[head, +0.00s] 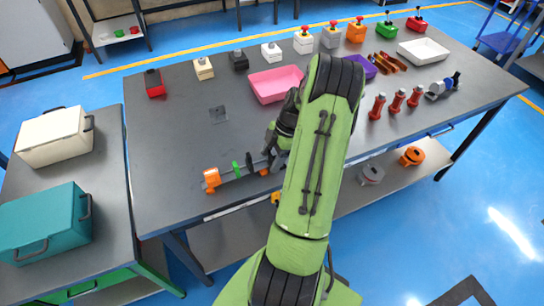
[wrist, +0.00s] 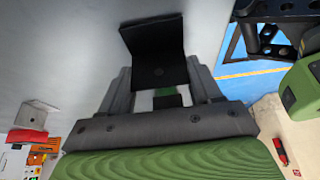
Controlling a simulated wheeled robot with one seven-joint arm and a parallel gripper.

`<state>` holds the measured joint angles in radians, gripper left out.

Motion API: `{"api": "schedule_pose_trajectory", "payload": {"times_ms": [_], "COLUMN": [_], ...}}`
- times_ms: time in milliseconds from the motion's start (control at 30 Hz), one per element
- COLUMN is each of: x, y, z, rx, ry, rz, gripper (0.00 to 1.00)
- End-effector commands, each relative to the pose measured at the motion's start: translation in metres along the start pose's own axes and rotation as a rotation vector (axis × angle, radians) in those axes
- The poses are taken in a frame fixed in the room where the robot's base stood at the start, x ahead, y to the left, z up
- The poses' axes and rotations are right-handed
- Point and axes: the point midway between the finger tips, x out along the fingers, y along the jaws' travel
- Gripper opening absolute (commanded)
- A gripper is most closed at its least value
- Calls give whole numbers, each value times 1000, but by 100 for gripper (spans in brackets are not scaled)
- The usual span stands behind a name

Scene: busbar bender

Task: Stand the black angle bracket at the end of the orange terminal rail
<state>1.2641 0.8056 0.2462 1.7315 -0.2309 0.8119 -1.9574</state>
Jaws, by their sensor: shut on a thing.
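The black angle bracket (wrist: 155,50) fills the top middle of the wrist view, between the fingertips of my gripper (wrist: 160,75). My gripper is shut on it. In the head view, my gripper (head: 272,155) is over the right end of the terminal rail (head: 228,178), near the table's front edge. The rail has an orange end piece (head: 212,180) at its left and an upright green piece (head: 236,168) and a dark piece (head: 249,162) along it. Whether the bracket touches the rail cannot be told, as my arm hides part of that end.
A pink tray (head: 275,84) stands behind my gripper. Several button boxes line the back edge, with a red box (head: 154,84) at left. Table surface left of the rail is clear.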

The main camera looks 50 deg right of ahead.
Motion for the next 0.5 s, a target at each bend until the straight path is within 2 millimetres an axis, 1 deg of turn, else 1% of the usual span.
{"api": "schedule_pose_trajectory", "payload": {"times_ms": [100, 133, 267, 500], "x": [4, 3, 3, 2], "y": [0, 0, 0, 0], "z": [2, 2, 1, 1], "rx": [0, 1, 1, 1], "ry": [-1, 0, 0, 0], "rz": [0, 0, 0, 0], "gripper": [31, 68, 88, 89]}}
